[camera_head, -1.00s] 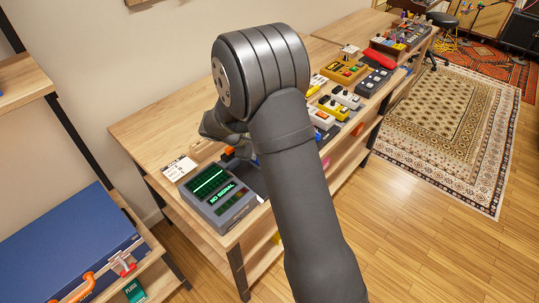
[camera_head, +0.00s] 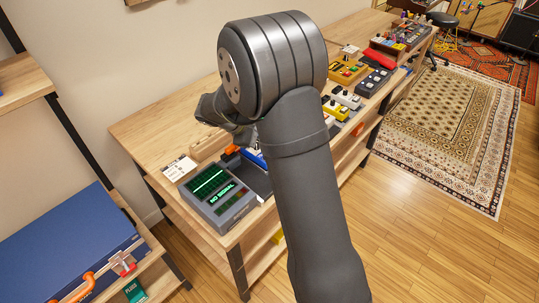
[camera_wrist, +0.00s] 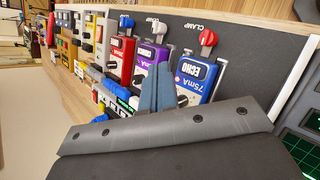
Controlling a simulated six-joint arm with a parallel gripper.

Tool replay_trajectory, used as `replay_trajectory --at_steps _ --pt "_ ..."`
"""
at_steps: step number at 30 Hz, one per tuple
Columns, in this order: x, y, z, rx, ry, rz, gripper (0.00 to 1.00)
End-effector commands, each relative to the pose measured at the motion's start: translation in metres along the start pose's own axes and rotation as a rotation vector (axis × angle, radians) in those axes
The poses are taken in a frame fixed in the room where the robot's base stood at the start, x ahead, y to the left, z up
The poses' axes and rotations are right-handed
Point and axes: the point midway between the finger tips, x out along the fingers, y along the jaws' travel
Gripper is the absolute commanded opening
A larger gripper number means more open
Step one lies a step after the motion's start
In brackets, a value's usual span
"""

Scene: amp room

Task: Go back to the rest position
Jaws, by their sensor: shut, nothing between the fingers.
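My gripper (camera_wrist: 157,88) shows in the wrist view as two blue-grey fingers closed together, with nothing between them. In that picture the fingers overlap the front of the blue ECHO pedal (camera_wrist: 198,75) and the purple ECHO pedal (camera_wrist: 147,62); I cannot tell the gap, and no contact is clear. In the head view my raised arm hides the fingers and part of the bench (camera_head: 150,130).
A red pedal (camera_wrist: 120,58) and several others continue the row. Knobbed clamps (camera_wrist: 207,38) stand behind the pedals. In the head view, a NO SIGNAL tester (camera_head: 235,207) sits at the bench's near end beside a card (camera_head: 180,168). A shelf with a blue case (camera_head: 65,240) is at lower left.

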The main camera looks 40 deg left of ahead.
Motion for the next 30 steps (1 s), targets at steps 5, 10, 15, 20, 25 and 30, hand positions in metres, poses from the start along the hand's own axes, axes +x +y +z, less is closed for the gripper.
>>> replay_trajectory --at_steps 5,10,15,20,25,30 --pt "-0.004 0.003 0.003 -0.001 0.0 -0.001 0.0" --pt "-0.004 0.003 0.003 -0.001 0.0 -0.001 0.0" --pt "-0.004 0.003 0.003 -0.001 0.0 -0.001 0.0" --pt "-0.004 0.002 0.003 -0.001 0.0 -0.001 0.0" --pt "0.001 -0.001 0.0 -0.002 -0.001 -0.001 0.0" --pt "0.001 -0.001 -0.002 0.002 0.002 0.002 0.0"
